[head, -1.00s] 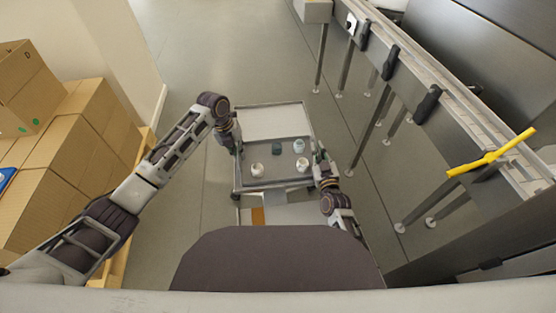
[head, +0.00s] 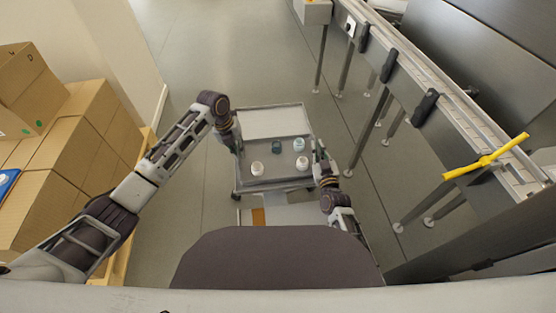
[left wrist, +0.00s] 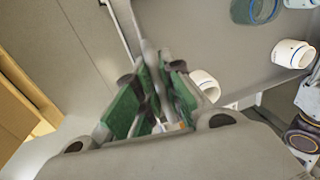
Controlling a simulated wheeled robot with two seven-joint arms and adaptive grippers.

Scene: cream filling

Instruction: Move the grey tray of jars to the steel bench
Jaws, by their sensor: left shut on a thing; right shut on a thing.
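My left gripper (head: 238,146) is shut on the tray's left rim. The left wrist view shows its green-padded fingers (left wrist: 152,95) around the rim, with the teal jar (left wrist: 254,9) and a white jar (left wrist: 292,53) beyond. My right gripper (head: 317,157) is shut on the tray's right side. I cannot make out a separate steel bench with certainty.
A wheeled cart (head: 239,189) shows under the tray. A conveyor (head: 440,85) on metal legs runs along the right, with a yellow bar (head: 485,160) across it. Cardboard boxes (head: 65,150) stand on a pallet at left. Grey floor (head: 225,60) is clear beyond the tray.

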